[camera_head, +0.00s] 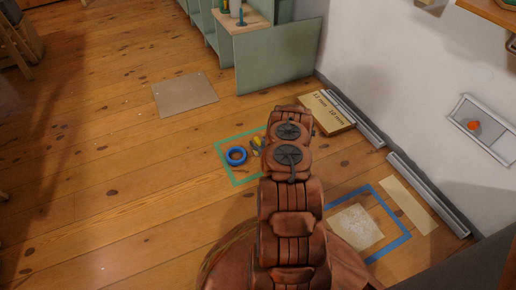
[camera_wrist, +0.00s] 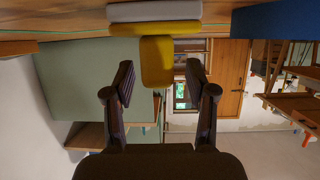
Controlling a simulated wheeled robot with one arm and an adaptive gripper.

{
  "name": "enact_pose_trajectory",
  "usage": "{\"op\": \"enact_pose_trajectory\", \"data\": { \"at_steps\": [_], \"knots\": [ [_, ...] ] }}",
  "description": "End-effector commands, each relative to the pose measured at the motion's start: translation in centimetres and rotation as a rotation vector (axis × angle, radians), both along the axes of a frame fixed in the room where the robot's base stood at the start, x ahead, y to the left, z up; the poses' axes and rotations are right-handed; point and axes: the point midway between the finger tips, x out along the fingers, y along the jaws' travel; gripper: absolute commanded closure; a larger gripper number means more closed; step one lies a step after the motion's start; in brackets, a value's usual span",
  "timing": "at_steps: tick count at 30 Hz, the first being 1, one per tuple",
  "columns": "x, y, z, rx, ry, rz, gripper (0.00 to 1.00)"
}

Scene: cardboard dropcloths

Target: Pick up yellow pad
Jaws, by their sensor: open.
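A yellow pad (camera_wrist: 157,62) shows in the wrist view, top centre, between and beyond my two fingertips. It touches a flatter yellow piece (camera_wrist: 155,28) with a grey piece (camera_wrist: 155,12) against it at the frame's top edge. My gripper (camera_wrist: 160,80) is open, its fingers apart with nothing between them that I can see held. In the head view a small yellow item (camera_head: 256,142) lies on the floor inside a green tape outline, partly hidden by my arm. My gripper is hidden behind the arm in that view.
A green cabinet (camera_head: 278,58), cardboard box (camera_head: 322,112) and metal rails (camera_head: 430,195) stand near the wall. A flat cardboard sheet (camera_head: 185,94) lies on open floor.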

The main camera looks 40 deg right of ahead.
Motion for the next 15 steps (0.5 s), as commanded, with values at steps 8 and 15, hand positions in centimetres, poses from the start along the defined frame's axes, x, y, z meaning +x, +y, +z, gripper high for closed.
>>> {"op": "enact_pose_trajectory", "data": {
  "at_steps": [8, 15],
  "knots": [
    [-0.05, -0.02, 0.06, 0.0, 0.0, -0.001, 0.62],
    [-0.07, -0.03, 0.05, 0.0, 0.001, -0.001, 0.88]
  ]
}}
